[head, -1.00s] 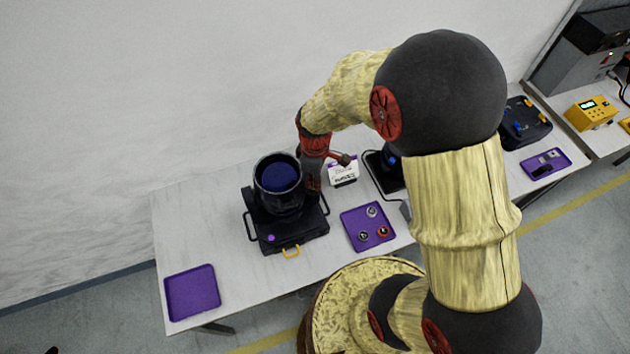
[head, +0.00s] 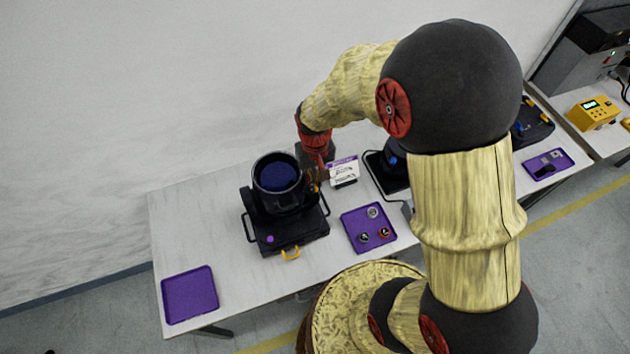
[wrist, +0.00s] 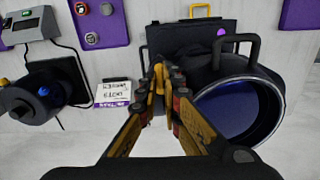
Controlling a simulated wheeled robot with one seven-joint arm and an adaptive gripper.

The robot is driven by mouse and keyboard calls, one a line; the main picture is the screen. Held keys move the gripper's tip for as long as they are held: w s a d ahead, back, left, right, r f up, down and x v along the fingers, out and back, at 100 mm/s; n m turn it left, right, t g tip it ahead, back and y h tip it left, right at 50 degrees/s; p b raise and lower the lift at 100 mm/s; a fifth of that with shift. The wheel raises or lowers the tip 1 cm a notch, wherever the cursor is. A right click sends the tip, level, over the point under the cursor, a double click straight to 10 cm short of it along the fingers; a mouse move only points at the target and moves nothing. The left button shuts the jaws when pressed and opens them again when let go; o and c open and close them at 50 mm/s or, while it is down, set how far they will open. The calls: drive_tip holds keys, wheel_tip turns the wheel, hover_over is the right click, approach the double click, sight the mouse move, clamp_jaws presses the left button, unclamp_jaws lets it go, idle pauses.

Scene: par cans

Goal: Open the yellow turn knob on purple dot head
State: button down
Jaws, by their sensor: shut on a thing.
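The head with the purple dot (head: 270,238) is a black par can (head: 277,180) with a dark blue lens on a black base, standing on the white table. The wrist view shows its purple dot (wrist: 221,32) and round lens housing (wrist: 238,108). My gripper (head: 314,182) is at the right side of the can in the head view. In the wrist view, my gripper (wrist: 164,78) has its fingertips closed at the can's side, on the yellow turn knob (wrist: 158,77). The fingers hide most of the knob.
A purple tray (head: 354,237) with small round parts lies to the right, an empty purple tray (head: 190,293) to the left. Another black head (head: 388,165) stands beyond the card. A yellow handle (head: 291,253) sticks out at the base's front.

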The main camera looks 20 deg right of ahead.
drive_tip(key=m, duration=0.6)
drive_tip(key=shift+b, duration=0.4)
drive_tip(key=shift+m, duration=0.3)
drive_tip(key=c, duration=2.1)
unclamp_jaws()
drive_tip(key=shift+o, duration=0.6)
wheel_tip(320, 180, up, 12)
